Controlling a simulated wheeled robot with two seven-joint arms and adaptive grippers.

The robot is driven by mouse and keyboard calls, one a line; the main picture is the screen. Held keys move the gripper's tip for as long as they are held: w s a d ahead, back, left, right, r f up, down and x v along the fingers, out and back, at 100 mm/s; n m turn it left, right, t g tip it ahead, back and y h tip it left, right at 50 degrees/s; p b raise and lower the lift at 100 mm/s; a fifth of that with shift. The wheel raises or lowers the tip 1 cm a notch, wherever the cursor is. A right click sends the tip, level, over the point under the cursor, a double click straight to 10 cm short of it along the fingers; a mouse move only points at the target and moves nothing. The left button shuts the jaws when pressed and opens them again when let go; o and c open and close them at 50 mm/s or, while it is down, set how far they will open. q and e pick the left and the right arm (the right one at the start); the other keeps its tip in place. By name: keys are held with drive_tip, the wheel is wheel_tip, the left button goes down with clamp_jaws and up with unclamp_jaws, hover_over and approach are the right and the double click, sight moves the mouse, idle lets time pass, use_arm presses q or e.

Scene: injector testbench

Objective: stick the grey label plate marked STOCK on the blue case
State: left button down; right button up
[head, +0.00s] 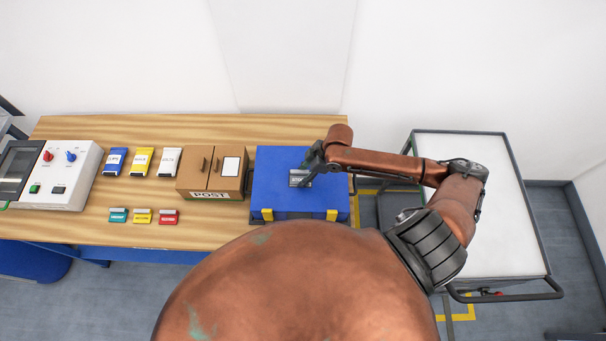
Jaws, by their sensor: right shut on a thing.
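The blue case (275,185) stands closed at the right end of the wooden bench, with two yellow latches on its front. My right gripper (304,180) is over the middle of the case lid and is shut on the small grey label plate (299,178). The plate carries dark lettering too small to read surely. It is at or just above the lid; I cannot tell whether it touches. The gripper hides part of the lid's right side. My left gripper is not in view.
A brown box marked POST (211,174) stands just left of the case. Several coloured packets and small blocks lie further left, beside a control unit (70,175). A white-topped cart (490,230) stands right of the bench.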

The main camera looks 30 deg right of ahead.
drive_tip(key=shift+f, duration=0.1)
drive_tip(key=o, duration=0.9)
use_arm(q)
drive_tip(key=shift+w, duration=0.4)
use_arm(e)
drive_tip(key=shift+o, duration=0.2)
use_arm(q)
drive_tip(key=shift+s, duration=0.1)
use_arm(e)
drive_tip(key=v, duration=1.2)
